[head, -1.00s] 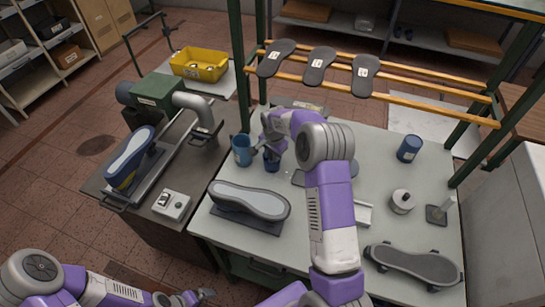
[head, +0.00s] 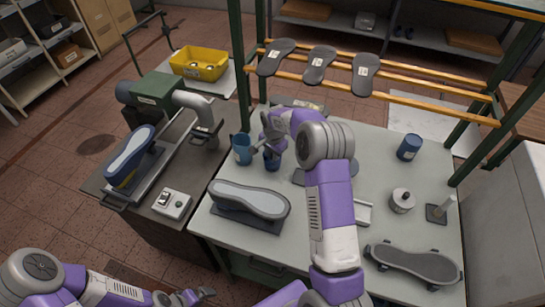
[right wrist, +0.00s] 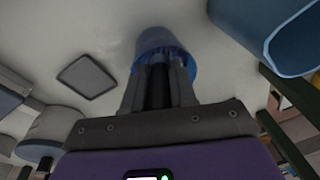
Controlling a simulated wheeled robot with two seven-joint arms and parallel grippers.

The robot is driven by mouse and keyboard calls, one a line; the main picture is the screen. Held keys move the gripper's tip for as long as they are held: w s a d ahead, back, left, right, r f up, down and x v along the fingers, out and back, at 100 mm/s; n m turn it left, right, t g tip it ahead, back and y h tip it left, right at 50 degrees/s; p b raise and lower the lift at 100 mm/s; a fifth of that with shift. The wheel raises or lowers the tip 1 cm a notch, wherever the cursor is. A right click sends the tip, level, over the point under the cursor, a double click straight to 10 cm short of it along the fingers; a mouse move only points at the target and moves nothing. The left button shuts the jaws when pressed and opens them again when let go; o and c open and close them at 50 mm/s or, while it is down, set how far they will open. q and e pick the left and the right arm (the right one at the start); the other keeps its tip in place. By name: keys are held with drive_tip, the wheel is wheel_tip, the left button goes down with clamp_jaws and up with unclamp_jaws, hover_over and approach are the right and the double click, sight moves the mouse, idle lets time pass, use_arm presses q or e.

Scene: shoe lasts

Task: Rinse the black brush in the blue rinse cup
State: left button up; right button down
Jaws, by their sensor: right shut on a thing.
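The blue rinse cup (head: 272,164) stands near the back left of the grey table. It also shows in the right wrist view (right wrist: 164,44), beyond the fingertips. My right gripper (head: 271,147) is just above the cup. In the right wrist view its fingers (right wrist: 160,78) are shut on a dark upright shaft, taken to be the black brush (right wrist: 160,88). The lower end of the brush is hidden by the fingers and cup, so I cannot tell how deep it sits. My left gripper (head: 195,296) is at the bottom edge, away from the table, and its jaws are unclear.
A larger blue mug (head: 241,152) stands close left of the cup. A shoe last with a grey sole (head: 250,198) lies in front. A rack (head: 390,82) hangs above the back.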

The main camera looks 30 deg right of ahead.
drive_tip(key=shift+r, duration=0.1)
idle(0.5)
drive_tip(key=shift+r+p, duration=3.25)
drive_tip(key=shift+r, duration=1.9)
drive_tip(key=shift+r, duration=0.1)
wheel_tip(320, 180, up, 4)
drive_tip(key=p, duration=0.2)
drive_tip(key=shift+p, duration=0.3)
